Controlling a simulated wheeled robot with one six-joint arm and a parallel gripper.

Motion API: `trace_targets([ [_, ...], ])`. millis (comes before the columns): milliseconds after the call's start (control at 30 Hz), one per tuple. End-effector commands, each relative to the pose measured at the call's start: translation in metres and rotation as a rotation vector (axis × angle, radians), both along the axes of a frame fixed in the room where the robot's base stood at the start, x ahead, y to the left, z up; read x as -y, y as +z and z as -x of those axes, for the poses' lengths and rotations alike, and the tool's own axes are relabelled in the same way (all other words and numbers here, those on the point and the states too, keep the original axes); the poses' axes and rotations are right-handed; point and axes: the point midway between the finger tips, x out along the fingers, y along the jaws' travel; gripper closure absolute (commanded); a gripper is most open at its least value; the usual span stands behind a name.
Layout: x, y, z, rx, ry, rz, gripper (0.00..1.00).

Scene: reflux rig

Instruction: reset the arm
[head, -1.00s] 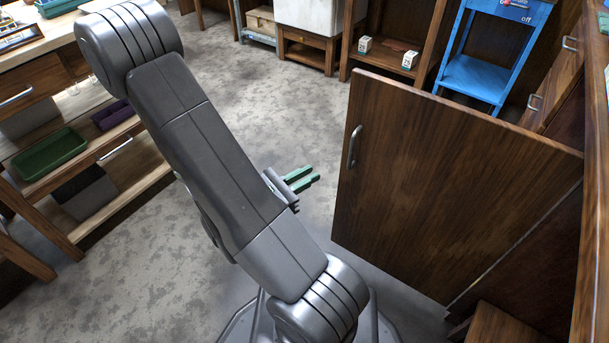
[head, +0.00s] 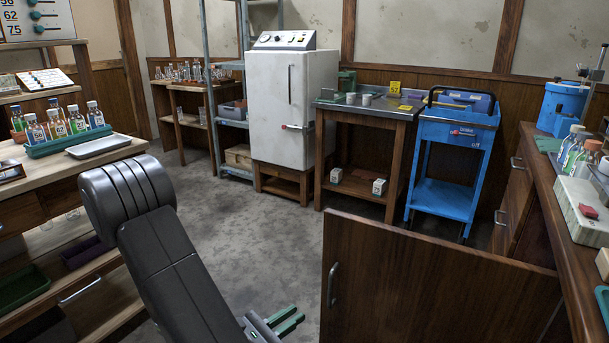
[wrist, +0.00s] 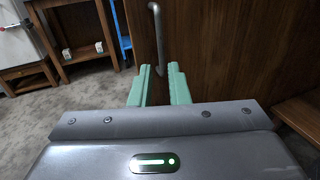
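My arm comes down from the left of the head view, bent at a rounded joint. My gripper (head: 290,318) shows at the bottom edge of that view, low over the floor and left of an open wooden cabinet door (head: 425,285). In the wrist view, my gripper's two green fingers (wrist: 159,78) stand apart with nothing between them. The door's metal handle (wrist: 158,40) shows beyond the fingertips, and no contact with it is visible. The handle is also in the head view (head: 332,285).
A wooden bench (head: 110,155) with bottles stands left, a counter (head: 560,230) right. A white cabinet (head: 285,100), a side table (head: 365,115) and a blue cart (head: 450,190) line the back. The grey floor (head: 245,225) between is clear.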

Motion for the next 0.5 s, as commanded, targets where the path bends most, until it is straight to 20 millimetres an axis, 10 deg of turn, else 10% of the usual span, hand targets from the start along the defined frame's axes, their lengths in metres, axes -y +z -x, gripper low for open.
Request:
trace_targets([
  [500,0.033,-0.001,-0.026,0.0,-0.006,0.0,0.84],
])
